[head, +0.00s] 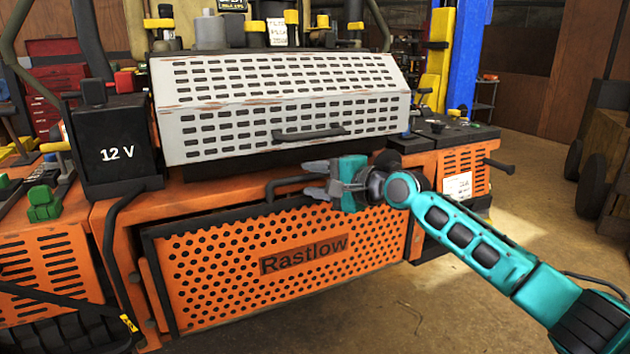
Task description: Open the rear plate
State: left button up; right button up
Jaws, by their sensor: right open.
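The rear plate (205,270) is an orange perforated panel marked "Rastlow" on the back of the mower. It sits in a dark frame and looks shut. A dark bar handle (285,184) stands at its top edge. My right gripper (306,179) comes in from the right and is open, its grey fingers pointing left at the right end of the handle. I cannot tell whether the fingers touch the handle or are around it. My left gripper is not in view.
A white slotted cover (270,104) with its own dark handle (308,134) sits above the plate. A black 12 V battery box (114,143) stands at the left. A blue lift post (468,55) rises behind. The floor (470,290) at the right is mostly clear.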

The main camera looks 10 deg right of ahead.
jog(key=shift+w+a, duration=0.15)
grip_shut()
dwell(0.4)
